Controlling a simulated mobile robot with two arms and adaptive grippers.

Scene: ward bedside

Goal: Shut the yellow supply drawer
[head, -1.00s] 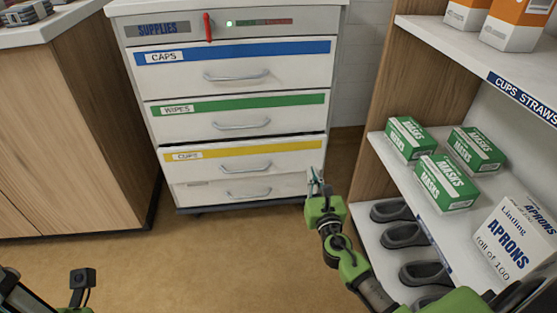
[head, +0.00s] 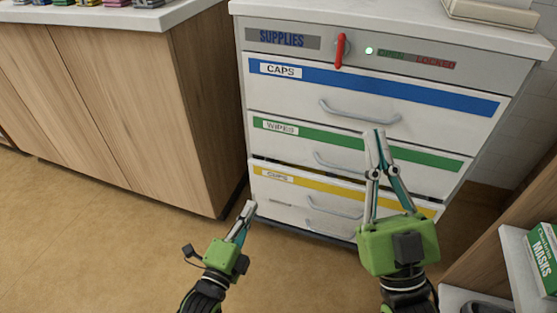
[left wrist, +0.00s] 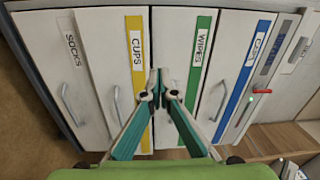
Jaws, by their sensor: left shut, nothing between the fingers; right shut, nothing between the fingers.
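The yellow-striped drawer (head: 318,192), labelled CUPS, sits below the green WIPES drawer in the white supply cabinet. It appears to stand out slightly, with a dark gap along its top edge. In the left wrist view the yellow drawer (left wrist: 137,60) appears turned sideways. My left gripper (head: 248,209) is shut and empty, low in front of the cabinet's left edge; its fingers (left wrist: 161,90) overlap the cabinet front in the wrist view. My right gripper (head: 376,135) is shut and empty, its fingers pointing up and hiding part of the green and yellow drawer fronts.
The cabinet has a blue CAPS drawer (head: 300,80), a green WIPES drawer (head: 285,142) and a SOCKS drawer (left wrist: 70,80). A red lever (head: 341,50) is on its top panel. Floor between is free.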

